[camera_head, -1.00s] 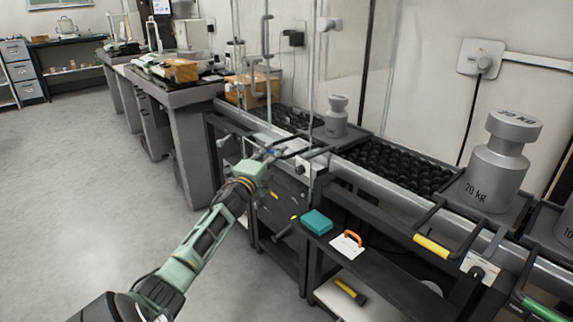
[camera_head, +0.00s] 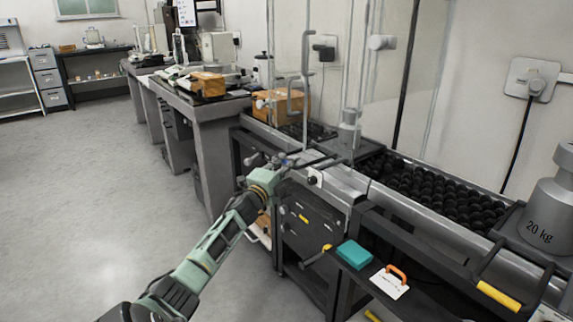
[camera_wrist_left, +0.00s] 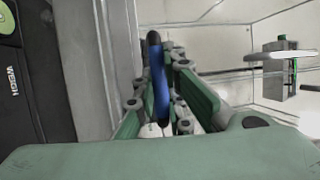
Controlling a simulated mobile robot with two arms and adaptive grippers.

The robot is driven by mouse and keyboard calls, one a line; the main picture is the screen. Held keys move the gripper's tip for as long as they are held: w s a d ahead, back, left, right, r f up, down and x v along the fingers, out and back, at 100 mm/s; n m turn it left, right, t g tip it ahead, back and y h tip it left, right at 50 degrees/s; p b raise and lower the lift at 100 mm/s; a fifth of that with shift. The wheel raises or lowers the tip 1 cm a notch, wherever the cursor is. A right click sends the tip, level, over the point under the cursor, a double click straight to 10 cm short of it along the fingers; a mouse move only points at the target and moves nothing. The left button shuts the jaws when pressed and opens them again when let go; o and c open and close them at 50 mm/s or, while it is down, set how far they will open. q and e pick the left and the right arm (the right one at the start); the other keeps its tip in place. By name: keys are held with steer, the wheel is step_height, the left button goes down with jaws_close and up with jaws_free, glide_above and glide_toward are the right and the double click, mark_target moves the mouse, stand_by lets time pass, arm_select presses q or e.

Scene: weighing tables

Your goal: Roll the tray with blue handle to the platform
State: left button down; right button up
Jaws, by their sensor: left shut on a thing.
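My left gripper (camera_head: 280,162) is at the front edge of the roller bench, at the end of my outstretched arm. In the left wrist view its green fingers are closed around the blue handle (camera_wrist_left: 158,80). In the head view the gripper mostly hides that handle. The tray's dark handle frame runs right from the gripper, and a grey cylindrical weight (camera_head: 348,134) stands behind it, partly covered by a clear panel's post. The tray's base is mostly hidden. The platform cannot be made out clearly behind the panels. My right gripper is not in view.
Black rollers (camera_head: 430,190) fill the bench to the right. A tray with a yellow handle (camera_head: 498,296) carries a 20 kg weight (camera_head: 553,215). A teal block (camera_head: 354,254) and an orange-handled item (camera_head: 391,280) lie on the lower shelf. Open floor (camera_head: 90,210) lies left.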

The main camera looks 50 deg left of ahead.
arm_select(q)
steer(key=shift+f, duration=0.1)
steer(key=c, duration=1.8)
jaws_free()
steer(key=v, duration=1.2)
steer(key=shift+d, duration=0.1)
